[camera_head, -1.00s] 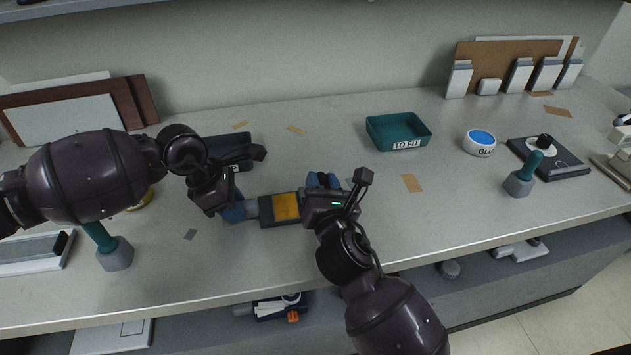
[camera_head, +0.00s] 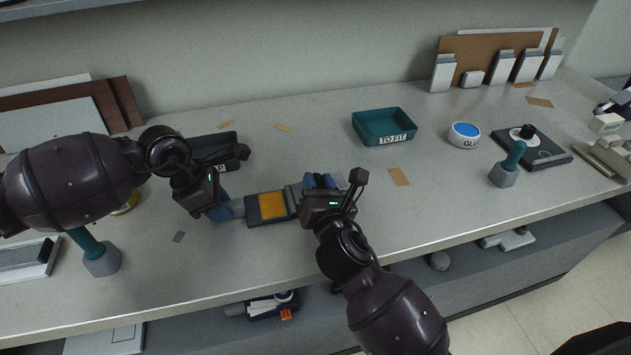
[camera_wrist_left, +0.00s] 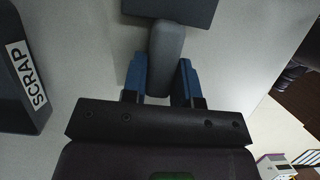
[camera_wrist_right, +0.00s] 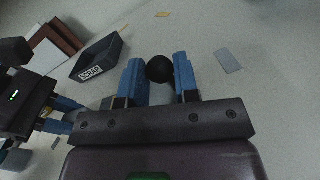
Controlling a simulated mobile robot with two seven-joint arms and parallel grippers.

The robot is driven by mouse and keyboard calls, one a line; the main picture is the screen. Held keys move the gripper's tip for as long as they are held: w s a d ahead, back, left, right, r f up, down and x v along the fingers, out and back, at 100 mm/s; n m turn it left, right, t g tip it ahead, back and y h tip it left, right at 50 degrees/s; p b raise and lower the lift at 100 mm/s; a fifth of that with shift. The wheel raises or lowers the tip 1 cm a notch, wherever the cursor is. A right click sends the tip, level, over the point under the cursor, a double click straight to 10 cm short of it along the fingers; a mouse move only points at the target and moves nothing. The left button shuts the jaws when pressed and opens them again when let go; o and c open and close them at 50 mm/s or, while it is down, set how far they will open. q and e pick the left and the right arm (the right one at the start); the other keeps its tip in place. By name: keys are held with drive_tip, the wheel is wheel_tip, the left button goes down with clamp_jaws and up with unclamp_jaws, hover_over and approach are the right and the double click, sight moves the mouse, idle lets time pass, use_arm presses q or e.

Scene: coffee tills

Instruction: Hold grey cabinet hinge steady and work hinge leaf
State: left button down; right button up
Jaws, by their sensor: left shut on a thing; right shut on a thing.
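The grey cabinet hinge lies across the front middle of the bench. It has a dark plate with an orange-yellow panel (camera_head: 272,205) and a grey bar (camera_head: 237,208) at its left end. My left gripper (camera_head: 222,203) is shut on that bar; the left wrist view shows the grey bar (camera_wrist_left: 166,50) between the blue fingers, with the dark plate (camera_wrist_left: 172,8) beyond. My right gripper (camera_head: 318,184) is at the hinge's right end, beside a grey block. The right wrist view shows its fingers shut on a round black knob (camera_wrist_right: 160,69); the leaf itself is mostly hidden there.
A dark SCRAP tray (camera_head: 225,142) stands behind my left gripper. A teal TO FIT tray (camera_head: 384,127), a glue tub (camera_head: 464,135) and a teal-handled tool (camera_head: 508,165) stand to the right. Another teal-handled tool (camera_head: 101,256) is at front left. The bench front edge is close.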

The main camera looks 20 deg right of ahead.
use_arm(q)
drive_tip(key=shift+d+f, duration=0.1)
use_arm(e)
drive_tip(key=o, duration=0.8)
drive_tip(key=shift+f, duration=0.1)
drive_tip(key=s, duration=1.2)
drive_tip(key=shift+a, duration=0.1)
use_arm(q)
drive_tip(key=c, duration=0.8)
unclamp_jaws()
drive_tip(key=v, duration=1.2)
